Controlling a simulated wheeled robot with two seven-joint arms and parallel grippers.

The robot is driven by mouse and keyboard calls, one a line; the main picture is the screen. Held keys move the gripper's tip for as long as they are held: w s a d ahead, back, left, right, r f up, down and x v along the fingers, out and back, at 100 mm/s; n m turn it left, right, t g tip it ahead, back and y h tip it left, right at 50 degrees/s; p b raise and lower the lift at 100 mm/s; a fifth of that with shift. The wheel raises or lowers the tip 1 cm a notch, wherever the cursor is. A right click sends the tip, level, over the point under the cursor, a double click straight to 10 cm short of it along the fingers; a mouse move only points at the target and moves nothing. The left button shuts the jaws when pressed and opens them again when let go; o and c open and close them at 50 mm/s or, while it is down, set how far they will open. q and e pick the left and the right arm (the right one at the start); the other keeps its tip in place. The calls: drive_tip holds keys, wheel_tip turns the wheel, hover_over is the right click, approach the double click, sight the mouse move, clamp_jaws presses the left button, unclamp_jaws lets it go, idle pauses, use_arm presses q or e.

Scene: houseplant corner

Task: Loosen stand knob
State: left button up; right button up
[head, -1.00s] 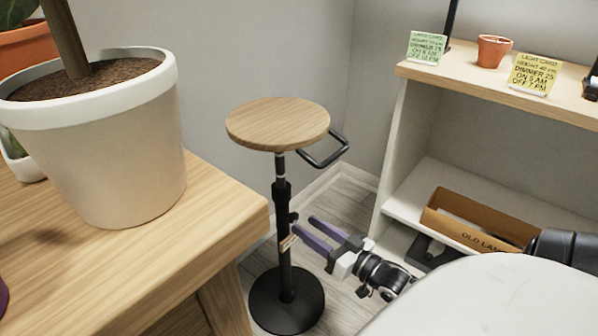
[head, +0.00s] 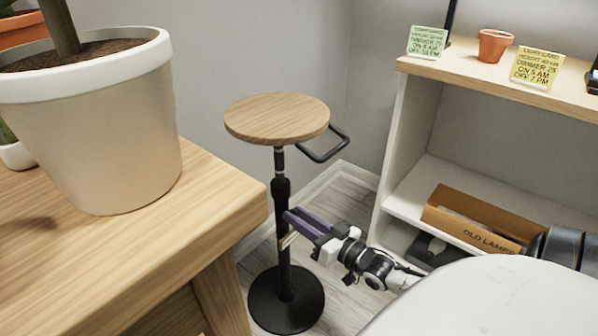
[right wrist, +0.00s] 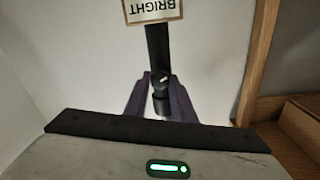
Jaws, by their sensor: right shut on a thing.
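The stand has a round wooden top (head: 277,118), a black column (head: 283,262), a black side handle (head: 335,146) and a round black base (head: 286,302). My right gripper (head: 290,217) has its purple fingers at the column, just below the collar. In the right wrist view, the dark stand knob (right wrist: 161,100) sits between the fingers (right wrist: 161,80), which are shut on it. In the head view the fingers hide the knob. My left gripper is in neither view.
A wooden table (head: 215,195) with a large potted plant (head: 110,140) stands close on the left. A shelf (head: 500,86) at right holds cards, a small terracotta pot (head: 494,46) and a cardboard box (head: 470,222). A "BRIGHT" label (right wrist: 152,10) shows upside down by the column.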

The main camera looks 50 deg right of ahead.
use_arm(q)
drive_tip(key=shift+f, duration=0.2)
use_arm(e)
drive_tip(key=n, duration=1)
drive_tip(key=n+y, duration=0.1)
drive_tip(key=n, duration=0.9)
drive_tip(key=n+y, duration=0.1)
drive_tip(key=n, duration=0.9)
drive_tip(key=shift+d+f+n, duration=0.1)
drive_tip(key=shift+f+n, duration=0.2)
drive_tip(key=shift+n, duration=0.1)
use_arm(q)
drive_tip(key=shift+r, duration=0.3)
use_arm(e)
drive_tip(key=shift+n, duration=0.3)
